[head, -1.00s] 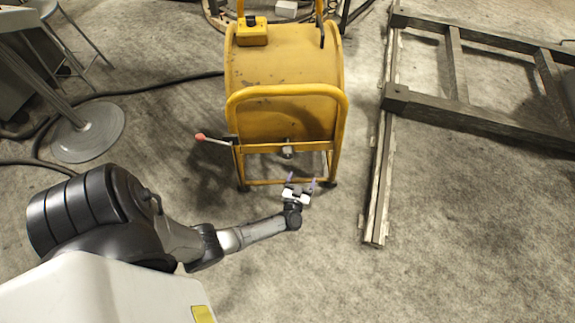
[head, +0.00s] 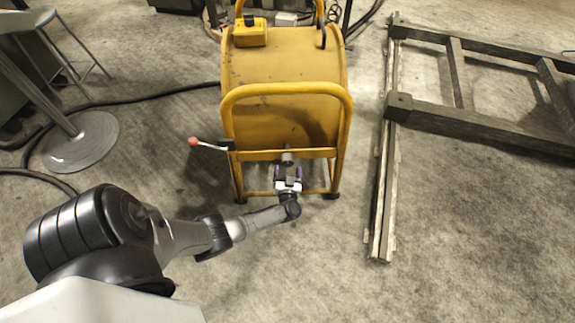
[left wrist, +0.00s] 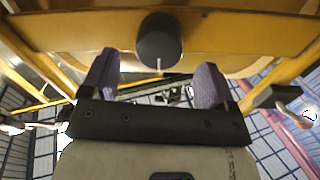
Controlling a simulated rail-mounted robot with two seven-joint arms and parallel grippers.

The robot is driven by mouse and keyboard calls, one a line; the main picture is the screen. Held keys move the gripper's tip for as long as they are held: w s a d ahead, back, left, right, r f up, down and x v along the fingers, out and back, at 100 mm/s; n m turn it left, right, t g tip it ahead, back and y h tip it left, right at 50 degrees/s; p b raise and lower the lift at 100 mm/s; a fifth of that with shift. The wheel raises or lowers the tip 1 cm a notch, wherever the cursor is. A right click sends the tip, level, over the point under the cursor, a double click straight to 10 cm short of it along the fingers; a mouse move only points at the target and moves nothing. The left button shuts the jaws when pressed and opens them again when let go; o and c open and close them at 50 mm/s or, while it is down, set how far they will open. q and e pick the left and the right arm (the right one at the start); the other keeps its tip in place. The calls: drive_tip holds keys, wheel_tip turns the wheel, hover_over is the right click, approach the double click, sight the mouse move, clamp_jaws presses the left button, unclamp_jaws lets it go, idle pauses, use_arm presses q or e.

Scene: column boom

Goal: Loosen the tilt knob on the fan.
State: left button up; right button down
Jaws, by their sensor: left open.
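The yellow fan (head: 285,65) stands on the floor at the top middle of the head view, with a tube frame around its drum. Its tilt knob (head: 287,157) is a small grey cylinder on the lower crossbar. In the left wrist view the knob (left wrist: 159,42) is dark and round, with a pale mark at its lower edge. My left gripper (head: 288,176) is just below the knob in the head view. In the left wrist view its two purple-padded fingers (left wrist: 155,85) are spread, with the knob ahead and between them, apart from both. My right gripper is not in view.
A lever with a red tip (head: 194,141) sticks out left of the fan's crossbar. A dark wooden frame (head: 480,128) lies on the right. A round metal stand base (head: 80,142) and a black cable (head: 150,97) are on the left. The floor at the lower right is clear.

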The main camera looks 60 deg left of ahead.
sight(288, 164)
use_arm(q)
drive_tip(key=b+x, duration=0.1)
drive_tip(key=x, duration=0.2)
drive_tip(key=shift+f, duration=0.1)
drive_tip(key=shift+w+a, duration=0.3)
drive_tip(key=shift+a, duration=0.2)
drive_tip(key=c, duration=0.9)
